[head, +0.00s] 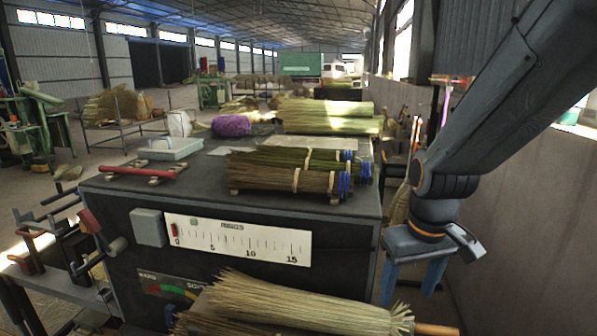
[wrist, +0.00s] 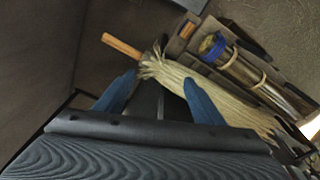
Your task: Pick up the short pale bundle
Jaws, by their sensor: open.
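A pale straw bundle (head: 300,306) with a wooden handle (head: 437,330) lies at the bottom of the head view, in front of the dark machine. In the wrist view the pale bundle (wrist: 215,97) runs down to the right, with its handle (wrist: 122,46) pointing up-left. My gripper (head: 411,281) is open and empty, with blue fingers pointing down at the machine's right side. In the wrist view my gripper (wrist: 159,80) has the bundle's narrow neck just beyond its fingertips; contact does not show. Several tied bundles (head: 290,176) with blue ends lie on the machine top; which is shortest is unclear.
The machine (head: 150,188) carries a scale panel (head: 240,240), a pale tray (head: 170,148) and a red bar (head: 140,170). Long greenish bundles (head: 325,118) lie behind it. A wall (head: 510,190) stands to the right. A tied bundle (wrist: 250,72) lies beside the pale one.

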